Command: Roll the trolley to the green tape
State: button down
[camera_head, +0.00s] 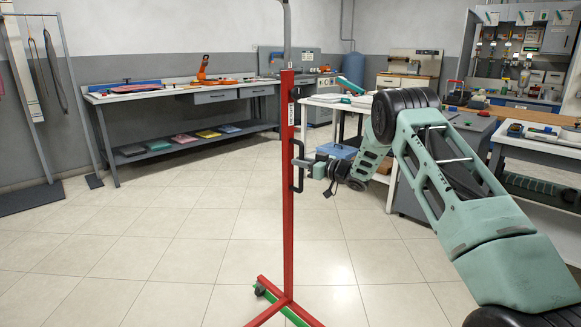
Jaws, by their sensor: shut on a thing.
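The trolley (288,210) is a tall red upright post with a grey upper tube, a splayed red base and a dark caster (260,291). It stands upright in the middle of the head view. A black handle (299,185) is on the right side of the post. My gripper (303,164) reaches in from the right and is shut on this handle; the fingertips are small and partly hidden. Green tape (294,315) shows on the floor at the trolley's base, partly covered by the red legs. The front of the base is cut off by the picture's lower edge.
A long workbench (160,93) with a lower shelf runs along the back left wall. A metal rack (62,95) stands at far left. A white table (336,104) and benches fill the right. The tiled floor (150,235) left of the trolley is clear.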

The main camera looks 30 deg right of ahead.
jog(key=shift+w+d+r, duration=0.15)
jog(key=shift+w+d, duration=0.1)
jog(key=shift+d, duration=0.5)
jog(key=shift+d, duration=0.1)
jog(key=c, duration=1.5)
grip_release()
jog(key=shift+o, duration=0.2)
jog(key=v, duration=1.7)
jog(key=shift+s+p, duration=0.2)
jog(key=shift+p, duration=0.1)
